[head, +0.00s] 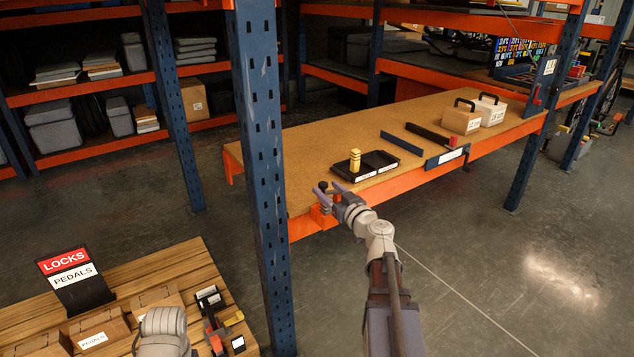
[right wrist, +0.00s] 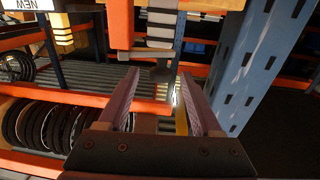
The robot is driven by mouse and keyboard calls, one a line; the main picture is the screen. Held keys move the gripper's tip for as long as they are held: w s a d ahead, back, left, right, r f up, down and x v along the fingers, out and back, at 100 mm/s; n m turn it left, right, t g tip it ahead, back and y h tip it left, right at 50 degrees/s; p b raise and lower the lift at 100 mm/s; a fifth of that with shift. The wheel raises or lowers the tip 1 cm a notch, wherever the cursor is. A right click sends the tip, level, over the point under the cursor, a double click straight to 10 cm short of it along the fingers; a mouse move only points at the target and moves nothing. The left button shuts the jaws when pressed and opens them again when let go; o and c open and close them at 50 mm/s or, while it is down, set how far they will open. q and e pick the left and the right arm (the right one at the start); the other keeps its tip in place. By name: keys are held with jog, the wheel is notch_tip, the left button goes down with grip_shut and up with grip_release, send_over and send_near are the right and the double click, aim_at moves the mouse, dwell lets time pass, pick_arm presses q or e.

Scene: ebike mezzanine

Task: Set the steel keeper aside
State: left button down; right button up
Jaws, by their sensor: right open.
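My right gripper (head: 327,190) is at the front orange edge of the cardboard-coloured shelf, beside the blue post. Its jaws are open, and in the right wrist view the two fingers (right wrist: 160,82) stand apart with nothing gripped. A pale metal piece with stripes, which looks like the steel keeper (right wrist: 160,32), sits between orange bracket parts just beyond the fingertips. A dark knob (right wrist: 162,73) at its end shows between the fingertips; I cannot tell whether they touch. In the head view the keeper is mostly hidden by the gripper.
A black tray (head: 398,158) with a yellow-topped piece stands behind the gripper on the shelf (head: 310,145). Boxes with handles (head: 462,118) are farther right. The blue post (head: 262,180) is close left. A wooden pallet (head: 180,262) holds a LOCKS/PEDALS sign and boxes.

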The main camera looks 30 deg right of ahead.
jog(key=w, duration=0.6)
grip_shut()
dwell(0.4)
